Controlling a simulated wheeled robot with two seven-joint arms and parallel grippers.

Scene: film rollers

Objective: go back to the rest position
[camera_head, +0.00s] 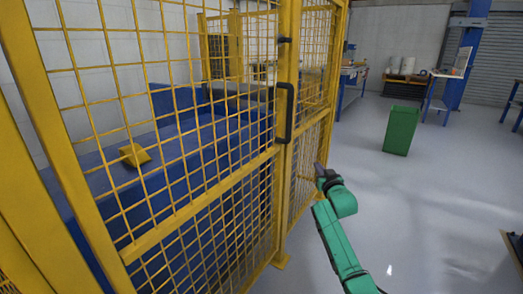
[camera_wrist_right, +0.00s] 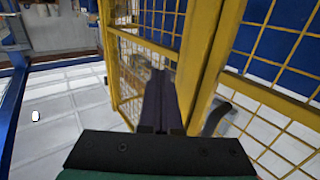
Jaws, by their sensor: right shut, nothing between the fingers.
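My right gripper (camera_head: 320,170) is at the end of my green right arm, in front of the yellow mesh fence. In the right wrist view its dark fingers (camera_wrist_right: 160,100) are together with nothing between them. The fingers point toward a yellow fence post (camera_wrist_right: 208,55); whether they touch it I cannot tell. My left gripper is not in view.
The yellow mesh fence (camera_head: 150,235) with a black door handle (camera_head: 286,112) fills the left side. A blue machine (camera_head: 190,140) stands behind it. A green bin (camera_head: 401,130) stands on the floor to the right. Blue workbenches (camera_head: 350,85) are farther back. The grey floor (camera_head: 440,200) between is open.

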